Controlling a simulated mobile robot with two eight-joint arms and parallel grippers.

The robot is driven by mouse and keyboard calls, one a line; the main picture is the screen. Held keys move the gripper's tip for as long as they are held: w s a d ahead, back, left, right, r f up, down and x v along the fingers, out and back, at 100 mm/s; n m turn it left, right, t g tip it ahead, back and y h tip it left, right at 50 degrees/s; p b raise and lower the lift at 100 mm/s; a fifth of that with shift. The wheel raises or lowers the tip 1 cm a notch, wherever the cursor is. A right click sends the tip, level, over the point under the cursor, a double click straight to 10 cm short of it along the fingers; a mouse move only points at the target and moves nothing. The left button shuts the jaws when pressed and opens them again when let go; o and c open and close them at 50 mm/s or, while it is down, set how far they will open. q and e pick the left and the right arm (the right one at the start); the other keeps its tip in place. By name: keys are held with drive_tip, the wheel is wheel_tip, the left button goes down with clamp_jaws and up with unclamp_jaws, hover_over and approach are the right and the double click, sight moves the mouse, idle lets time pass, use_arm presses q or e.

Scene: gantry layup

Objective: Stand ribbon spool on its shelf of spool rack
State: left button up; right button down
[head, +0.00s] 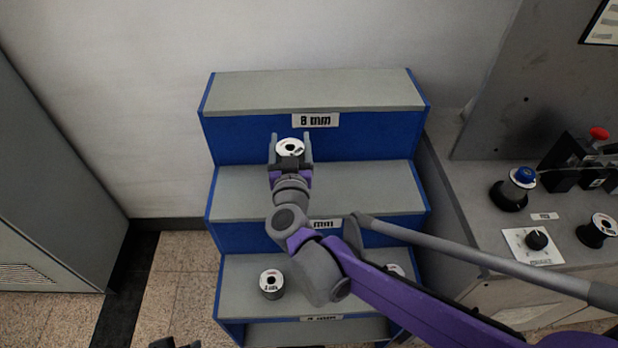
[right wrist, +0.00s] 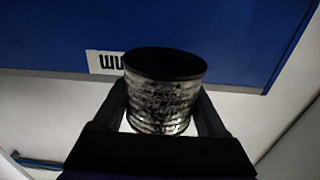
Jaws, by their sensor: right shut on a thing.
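The ribbon spool (head: 291,147) has a white top face with a dark hub in the head view. In the right wrist view the spool (right wrist: 163,92) shows a dark flange and a silvery wound body. My right gripper (head: 291,153) is shut on it, one finger on each side. The spool rack (head: 240,182) is a blue stepped stand with grey shelves. The held spool appears in front of the blue riser below the top label (head: 315,120), which reads "8 mm". I cannot tell its height over the middle shelf. A dark part at the bottom edge may be my left gripper (head: 174,343).
A spool (head: 271,283) stands on the lower shelf; another (head: 395,270) is partly hidden by my right arm. A bench (head: 480,215) with knobs and spools stands right of the rack, a grey cabinet (head: 45,190) left. The top shelf (head: 310,90) is bare.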

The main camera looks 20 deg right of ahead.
wheel_tip(320, 180, down, 5)
drive_tip(key=shift+s+r+b, duration=0.15)
drive_tip(key=shift+b, duration=0.5)
drive_tip(key=shift+f+b, duration=0.6)
drive_tip(key=shift+f, duration=1.65)
drive_tip(key=shift+f, duration=0.1)
